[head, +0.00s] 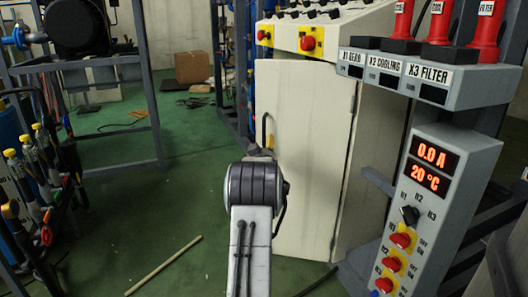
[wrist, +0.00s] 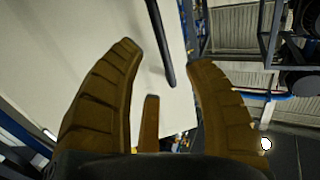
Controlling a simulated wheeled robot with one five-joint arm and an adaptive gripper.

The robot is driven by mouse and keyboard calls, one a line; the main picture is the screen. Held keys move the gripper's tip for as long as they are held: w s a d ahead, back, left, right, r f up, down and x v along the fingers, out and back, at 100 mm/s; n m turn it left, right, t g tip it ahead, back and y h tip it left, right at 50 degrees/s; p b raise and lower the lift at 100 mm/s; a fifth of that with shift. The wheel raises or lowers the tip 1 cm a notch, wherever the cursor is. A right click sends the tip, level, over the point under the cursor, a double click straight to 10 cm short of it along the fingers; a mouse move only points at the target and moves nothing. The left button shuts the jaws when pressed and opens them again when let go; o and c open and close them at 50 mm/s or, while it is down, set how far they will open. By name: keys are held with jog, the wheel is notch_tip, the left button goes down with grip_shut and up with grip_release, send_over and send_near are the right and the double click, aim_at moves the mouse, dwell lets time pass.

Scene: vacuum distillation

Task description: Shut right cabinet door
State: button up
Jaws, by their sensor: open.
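The cream cabinet door (head: 305,140) stands in the middle of the head view, below a sloped control console. It looks swung out from the cabinet, but how far I cannot tell. Its dark bar handle (head: 264,128) is near its left edge. In the wrist view the door (wrist: 70,40) fills the upper left, and the handle (wrist: 160,40) runs down between my fingertips. In the head view my own arm mostly hides the gripper.
A grey panel (head: 442,195) with red switches and a display stands at right, close to the cabinet. A wooden stick (head: 163,266) lies on the green floor. A tool rack (head: 40,185) is at left. The floor between is mostly clear.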

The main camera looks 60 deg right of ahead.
jog(key=shift+v, duration=1.2)
